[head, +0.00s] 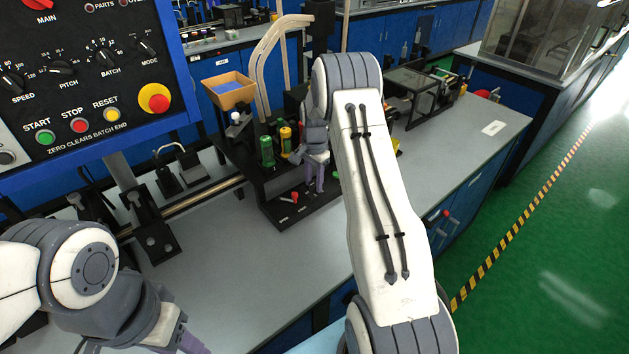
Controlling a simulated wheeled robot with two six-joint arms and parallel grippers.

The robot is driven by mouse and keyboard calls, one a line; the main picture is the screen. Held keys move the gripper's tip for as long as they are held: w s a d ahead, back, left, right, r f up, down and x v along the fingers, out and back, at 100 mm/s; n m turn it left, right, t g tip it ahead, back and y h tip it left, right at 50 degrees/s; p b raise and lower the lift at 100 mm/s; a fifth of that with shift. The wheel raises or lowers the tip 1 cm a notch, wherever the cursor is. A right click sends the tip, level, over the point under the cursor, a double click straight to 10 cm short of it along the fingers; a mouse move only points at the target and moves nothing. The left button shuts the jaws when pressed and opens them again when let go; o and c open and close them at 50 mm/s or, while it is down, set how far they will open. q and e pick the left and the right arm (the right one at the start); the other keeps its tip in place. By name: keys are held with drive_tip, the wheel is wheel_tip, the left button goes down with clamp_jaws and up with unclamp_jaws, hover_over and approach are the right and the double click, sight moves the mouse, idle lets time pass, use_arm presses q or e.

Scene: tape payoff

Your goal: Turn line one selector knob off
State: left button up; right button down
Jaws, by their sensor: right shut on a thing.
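No knob labelled line one can be read in the head view. A blue control panel (95,75) at the upper left carries black knobs marked speed (12,84), pitch (62,68), batch (105,57) and mode (148,44), plus a red main knob (38,4). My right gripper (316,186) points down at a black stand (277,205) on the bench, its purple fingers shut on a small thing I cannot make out. My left gripper (190,343) is at the bottom left edge, partly cut off, away from the panel; its opening cannot be judged.
An orange bin (229,90) is behind. The grey bench top (225,255) is clear in front.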

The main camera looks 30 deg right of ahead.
sight(314, 183)
drive_tip(key=shift+w+r, duration=0.1)
drive_tip(key=c, duration=0.5)
unclamp_jaws()
wheel_tip(314, 183, up, 10)
drive_tip(key=b, duration=0.1)
drive_tip(key=shift+r+b, duration=0.2)
drive_tip(key=shift+b, duration=0.2)
